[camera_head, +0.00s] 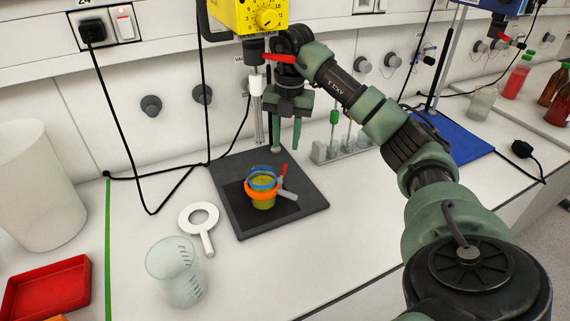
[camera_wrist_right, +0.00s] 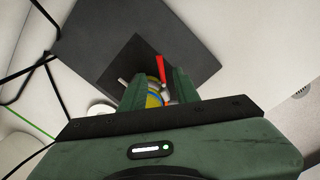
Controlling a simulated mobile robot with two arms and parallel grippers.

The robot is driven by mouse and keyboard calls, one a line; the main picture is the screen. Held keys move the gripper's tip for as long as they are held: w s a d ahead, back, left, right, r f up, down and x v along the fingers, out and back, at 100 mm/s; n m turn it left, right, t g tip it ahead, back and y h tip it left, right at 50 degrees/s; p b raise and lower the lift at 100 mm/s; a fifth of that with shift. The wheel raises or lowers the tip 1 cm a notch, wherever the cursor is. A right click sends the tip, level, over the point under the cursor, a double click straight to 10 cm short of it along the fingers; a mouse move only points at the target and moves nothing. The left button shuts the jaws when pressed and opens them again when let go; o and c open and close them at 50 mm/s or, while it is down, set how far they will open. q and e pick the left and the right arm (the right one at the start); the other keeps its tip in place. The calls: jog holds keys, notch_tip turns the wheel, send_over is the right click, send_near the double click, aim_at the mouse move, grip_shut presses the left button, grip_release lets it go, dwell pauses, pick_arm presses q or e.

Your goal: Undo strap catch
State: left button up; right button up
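The strap's catch, with a red lever (camera_head: 283,172) and a grey part (camera_head: 289,195), sticks out to the cup's right. My right gripper (camera_head: 286,138) hangs above and behind the cup, fingers down, open and empty. In the right wrist view the red lever (camera_wrist_right: 160,68) shows between the fingers, farther off; the cup is partly hidden. My left gripper is not in view.
The yellow stirrer head (camera_head: 245,14) and its rod (camera_head: 258,115) stand close to my right gripper. A tube rack (camera_head: 335,150) stands to the right.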

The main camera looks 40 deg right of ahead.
aim_at(285, 167)
notch_tip(285, 167, down, 7)
jog(key=shift+w+a+f+p, duration=0.15)
jog(key=shift+p, duration=0.45)
grip_shut()
